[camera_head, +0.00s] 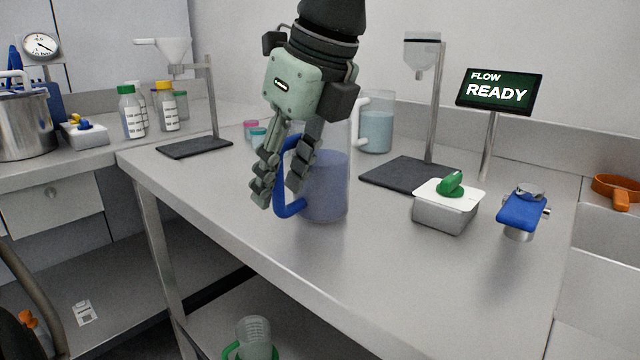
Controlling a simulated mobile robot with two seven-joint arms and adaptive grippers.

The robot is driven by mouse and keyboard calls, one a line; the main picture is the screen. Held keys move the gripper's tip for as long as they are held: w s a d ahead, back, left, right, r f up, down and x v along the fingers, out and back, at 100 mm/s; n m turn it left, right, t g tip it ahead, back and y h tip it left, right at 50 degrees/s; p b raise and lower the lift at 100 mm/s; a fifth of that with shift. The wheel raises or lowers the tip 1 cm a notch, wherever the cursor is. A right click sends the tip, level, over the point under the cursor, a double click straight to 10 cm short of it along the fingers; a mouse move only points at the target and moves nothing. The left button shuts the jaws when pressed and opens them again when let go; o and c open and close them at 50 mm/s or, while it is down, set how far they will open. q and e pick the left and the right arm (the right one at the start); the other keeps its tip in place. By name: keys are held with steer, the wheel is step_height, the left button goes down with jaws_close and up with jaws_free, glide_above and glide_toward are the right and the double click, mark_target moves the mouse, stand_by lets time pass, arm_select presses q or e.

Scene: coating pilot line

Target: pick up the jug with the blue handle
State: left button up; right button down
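The jug with the blue handle (325,190) is a clear jug with bluish-violet liquid. It stands upright on the steel bench, its blue handle (282,196) facing left. My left gripper (280,192) reaches down from above, in front of the jug's left side. Its two fingers are on either side of the handle's upright bar, with little gap showing. I cannot tell whether they press on it. The gripper covers part of the handle and the jug's upper left. My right gripper is not in view.
Behind stands another jug (377,132) with a white handle and pale blue liquid. To the right are a dark stand base (408,174), a grey box with a green knob (446,207), a blue clamp-like device (522,210) and a READY display (499,92). The front bench is clear.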

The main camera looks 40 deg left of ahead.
arm_select(q)
steer(key=shift+a+f, duration=0.15)
steer(key=shift+f, duration=0.35)
jaws_close()
steer(key=shift+w+r, duration=0.1)
